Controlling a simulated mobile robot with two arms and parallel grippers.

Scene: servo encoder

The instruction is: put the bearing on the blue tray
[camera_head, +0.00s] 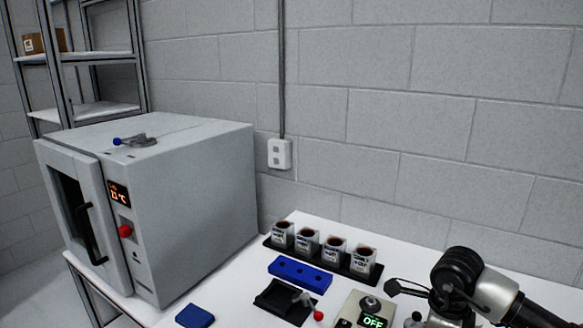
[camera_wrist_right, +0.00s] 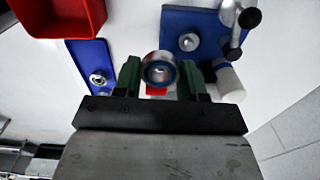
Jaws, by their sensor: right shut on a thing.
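My right gripper (camera_wrist_right: 160,78) shows in the right wrist view, its two green-padded fingers shut on the bearing (camera_wrist_right: 160,56), a metal ring with a dark bluish inner edge. The bearing is held up between the fingertips. A flat blue tray-like piece (camera_wrist_right: 75,50) lies to the left of the gripper, with a small round metal part on it. A larger blue plate (camera_wrist_right: 180,20) lies beyond the bearing, carrying a metal part; I cannot tell which blue piece is the tray. In the head view a small blue piece (camera_head: 195,316) lies at the table's front. My left gripper is not in view.
A red bin (camera_wrist_right: 60,15) and a white cylinder (camera_wrist_right: 229,80) flank the blue pieces. In the head view, several cups stand in a black rack (camera_head: 350,272) behind a blue block (camera_head: 300,274). A grey oven (camera_head: 190,200) fills the left. A box shows OFF (camera_head: 373,322).

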